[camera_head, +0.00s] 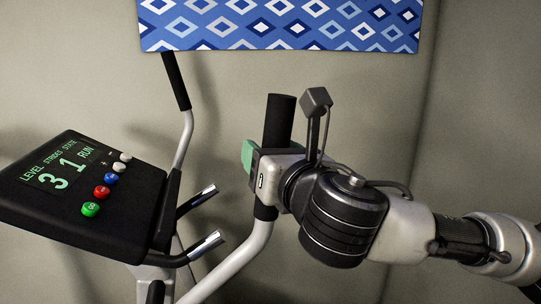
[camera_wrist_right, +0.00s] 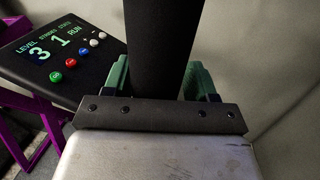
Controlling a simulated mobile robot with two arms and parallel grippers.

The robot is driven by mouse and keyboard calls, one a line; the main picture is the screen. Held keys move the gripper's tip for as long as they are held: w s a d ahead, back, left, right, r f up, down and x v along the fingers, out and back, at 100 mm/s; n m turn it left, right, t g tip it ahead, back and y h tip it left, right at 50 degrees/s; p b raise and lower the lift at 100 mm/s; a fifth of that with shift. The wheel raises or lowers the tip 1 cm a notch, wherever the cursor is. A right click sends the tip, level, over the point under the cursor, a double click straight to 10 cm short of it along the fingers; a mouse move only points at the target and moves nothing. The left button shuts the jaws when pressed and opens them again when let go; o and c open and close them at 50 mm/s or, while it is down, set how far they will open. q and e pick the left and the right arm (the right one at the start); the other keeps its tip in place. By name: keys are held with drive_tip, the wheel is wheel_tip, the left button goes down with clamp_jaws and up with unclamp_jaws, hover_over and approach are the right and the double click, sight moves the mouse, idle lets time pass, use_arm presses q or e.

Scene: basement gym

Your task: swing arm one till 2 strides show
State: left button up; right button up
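The elliptical machine's console (camera_head: 120,215) is at the left in the head view. Its screen (camera_head: 57,165) reads level 3, strides 1, state RUN; the wrist view's screen (camera_wrist_right: 58,38) reads the same. One swing arm (camera_head: 279,118), with a black grip on a silver tube, stands near the middle. My right gripper (camera_head: 262,155) has its green fingers on both sides of that black grip, which also fills the middle of the right wrist view (camera_wrist_right: 160,50). The other swing arm (camera_head: 177,82) stands farther left, untouched. My left gripper is not in view. Which arm is "one" is not marked.
Green, red, blue and white buttons (camera_head: 103,193) line the console. Two short silver-tipped handles (camera_head: 205,243) stick out between the console and the held swing arm. A blue patterned hanging (camera_head: 280,25) is on the wall behind. A purple frame (camera_wrist_right: 35,145) shows in the wrist view.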

drive_tip(key=shift+d, duration=0.1)
drive_tip(key=shift+f, duration=0.1)
drive_tip(key=shift+s+d, duration=0.1)
drive_tip(key=shift+s, duration=0.15)
drive_tip(key=b+v, duration=0.3)
drive_tip(key=v, duration=0.7)
drive_tip(key=shift+d, duration=0.1)
